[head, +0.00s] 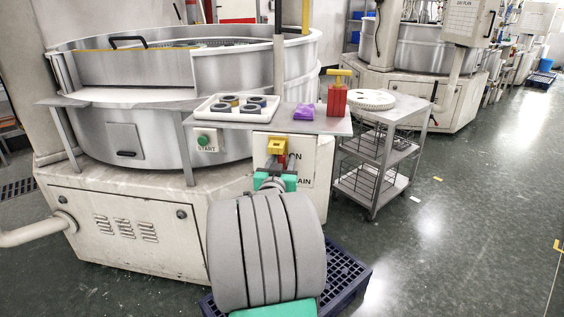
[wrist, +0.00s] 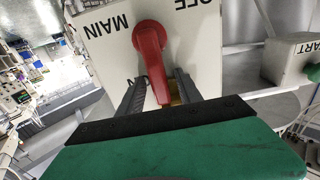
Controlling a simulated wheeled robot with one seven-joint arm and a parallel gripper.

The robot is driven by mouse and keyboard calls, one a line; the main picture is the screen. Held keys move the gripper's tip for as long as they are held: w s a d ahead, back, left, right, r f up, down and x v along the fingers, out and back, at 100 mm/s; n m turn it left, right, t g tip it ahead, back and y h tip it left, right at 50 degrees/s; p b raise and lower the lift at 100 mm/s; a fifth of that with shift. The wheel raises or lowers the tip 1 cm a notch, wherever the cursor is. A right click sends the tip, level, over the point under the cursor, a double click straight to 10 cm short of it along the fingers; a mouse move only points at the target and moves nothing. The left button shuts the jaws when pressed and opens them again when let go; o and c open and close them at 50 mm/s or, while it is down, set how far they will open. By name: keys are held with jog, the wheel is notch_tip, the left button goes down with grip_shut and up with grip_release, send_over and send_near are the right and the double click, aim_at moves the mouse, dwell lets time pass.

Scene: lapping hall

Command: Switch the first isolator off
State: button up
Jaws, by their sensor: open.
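The isolator's red handle (wrist: 150,50) is on a white panel (wrist: 100,42) marked MAIN, seen upside down in the wrist view. The handle's free end points down the picture, with part of the ON label beside it and OFF at the top right edge. My gripper (wrist: 161,78) is open, one dark finger on each side of the handle; contact cannot be told. In the head view, my gripper (head: 276,165) is in front of the panel (head: 312,150), hiding most of the handle. A yellow block (head: 277,145) shows just above it.
A green START button (head: 203,140) is left of the panel. Above is a shelf with a white tray (head: 213,119) of dark rings, a purple cloth (head: 303,113) and a red can (head: 337,100). A cart (head: 371,189) stands right; a blue pallet (head: 345,272) lies below.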

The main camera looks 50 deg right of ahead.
jog(key=shift+c, duration=0.3)
grip_shut()
dwell(1.1)
